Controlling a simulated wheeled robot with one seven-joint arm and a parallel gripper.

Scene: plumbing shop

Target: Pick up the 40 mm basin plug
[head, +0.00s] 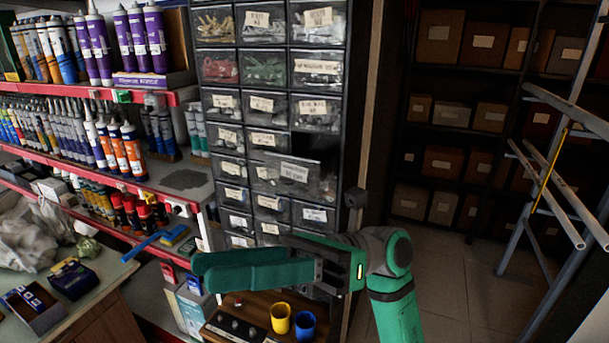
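I cannot pick out the 40 mm basin plug for certain. Several small dark round pieces sit in a row on a dark strip (236,326) on a low wooden surface at the bottom centre; they are too small to identify or size. My gripper (200,273) is green and reaches in from the right, pointing left, above that surface in the picture. Its two long fingers overlap in this view, so the gap between them cannot be judged. No held object shows. The gripper and arm hide part of the surface and the lowest drawers.
A yellow cup (280,318) and a blue cup (305,325) stand beside the strip. A tall drawer cabinet (266,142) rises behind, one drawer (288,178) pulled out. Shelves of tubes (95,110) stand left.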

